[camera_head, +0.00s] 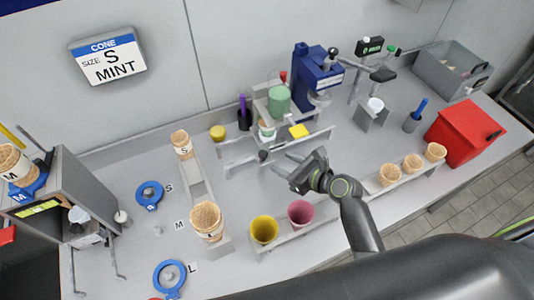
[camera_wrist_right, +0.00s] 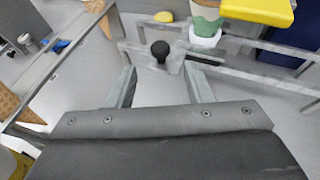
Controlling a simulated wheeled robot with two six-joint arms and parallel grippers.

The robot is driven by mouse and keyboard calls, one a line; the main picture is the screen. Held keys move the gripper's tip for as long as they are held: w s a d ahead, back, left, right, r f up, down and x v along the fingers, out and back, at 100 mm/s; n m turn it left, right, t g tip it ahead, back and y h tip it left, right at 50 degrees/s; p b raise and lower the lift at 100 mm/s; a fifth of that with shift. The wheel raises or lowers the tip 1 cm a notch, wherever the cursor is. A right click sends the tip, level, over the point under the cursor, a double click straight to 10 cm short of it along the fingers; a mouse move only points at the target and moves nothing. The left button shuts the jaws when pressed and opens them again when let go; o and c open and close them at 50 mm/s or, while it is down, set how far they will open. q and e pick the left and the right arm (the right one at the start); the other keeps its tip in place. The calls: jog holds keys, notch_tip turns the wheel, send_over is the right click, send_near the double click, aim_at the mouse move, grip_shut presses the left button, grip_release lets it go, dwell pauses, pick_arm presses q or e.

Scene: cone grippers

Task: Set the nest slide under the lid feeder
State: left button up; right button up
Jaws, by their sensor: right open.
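The nest slide shows by its black knob (camera_head: 263,155), at the front of the rails in the middle of the bench. The lid feeder appears to be the grey frame with a green cylinder (camera_head: 278,98), behind the cup. My right gripper (camera_head: 283,164) is open and empty, just in front of the knob. In the right wrist view the black knob (camera_wrist_right: 160,50) stands just beyond the gap between the fingertips (camera_wrist_right: 160,85), apart from both. My left gripper is out of view.
A yellow block (camera_head: 299,131) is beside the cup, and a blue press (camera_head: 312,70) stands behind. A front rack holds a yellow cup (camera_head: 264,229), a pink cup (camera_head: 301,213) and several cones (camera_head: 412,163). A red box (camera_head: 463,132) stands at right.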

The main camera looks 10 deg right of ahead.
aim_at(265, 155)
jog(key=x, duration=0.7)
jog(key=shift+w+f, duration=0.1)
grip_shut()
